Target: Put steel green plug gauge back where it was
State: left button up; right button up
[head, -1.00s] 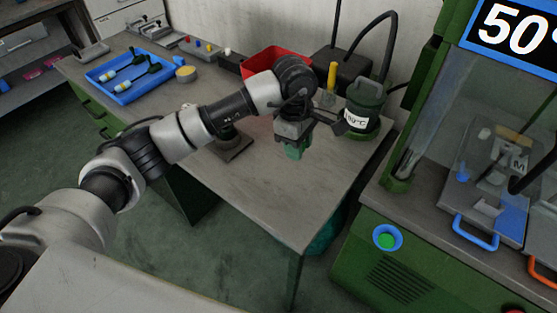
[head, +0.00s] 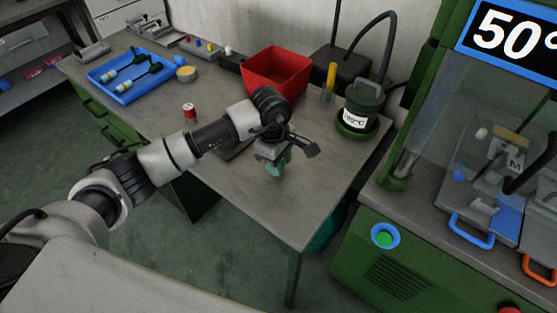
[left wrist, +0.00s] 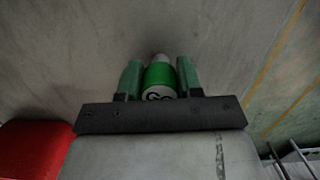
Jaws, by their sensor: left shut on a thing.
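My left gripper (head: 276,167) is over the near part of the grey bench (head: 310,195). In the left wrist view its two green fingers (left wrist: 160,78) are shut on the plug gauge (left wrist: 160,76), which has a green body with a pale marking and a steel end. In the head view the gauge is mostly hidden by the gripper. A dark square base plate (head: 236,148) on the bench is partly hidden behind my left arm. My right gripper is not in view.
A red bin (head: 276,74), a yellow-topped cylinder (head: 330,78) and a green pot (head: 358,112) stand at the back. A red-and-white can (head: 189,113), a yellow-topped tin (head: 187,74) and a blue tray (head: 130,76) lie left. A green machine (head: 400,255) stands right. The front right bench is clear.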

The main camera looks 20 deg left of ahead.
pick_arm(q)
jog(key=o, duration=1)
jog(key=shift+f, duration=0.1)
jog(key=shift+r+p, duration=0.25)
jog(key=shift+p, duration=0.05)
jog(key=r, duration=0.3)
jog(key=r+b, duration=0.1)
jog(key=r, duration=0.3)
jog(key=a+r, duration=0.1)
jog(key=r, duration=0.2)
jog(key=shift+w+a+r+b, duration=0.1)
jog(key=shift+w+r+b, duration=0.1)
jog(key=shift+b, duration=0.1)
jog(key=shift+a+r, duration=0.1)
jog(key=shift+r, duration=0.6)
